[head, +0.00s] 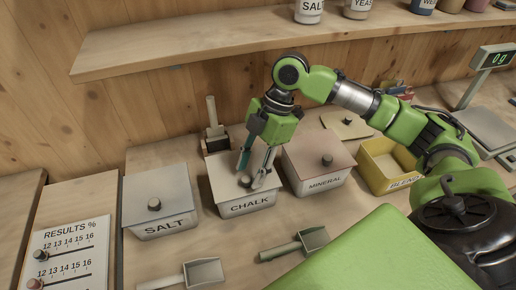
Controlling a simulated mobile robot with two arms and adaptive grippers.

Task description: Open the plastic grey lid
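The bin marked CHALK (250,206) has a pale grey lid (223,172) with a dark round knob (245,181); the lid looks closed. The bin marked SALT (165,229) on its left has a grey lid (135,190) with a dark knob, also closed. My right gripper (252,172) points down over the CHALK lid. Its two fingers are apart, close around or just above the knob; I cannot tell whether they touch it. Nothing is held. My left gripper is not in view.
The MINERAL bin (325,184) with a pinkish lid stands right of CHALK. A yellow BLEND bin (376,174) is further right, near a scale (480,131). Metal scoops (204,271) lie in front. A wooden shelf (200,40) runs above. A results board (70,255) is at left.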

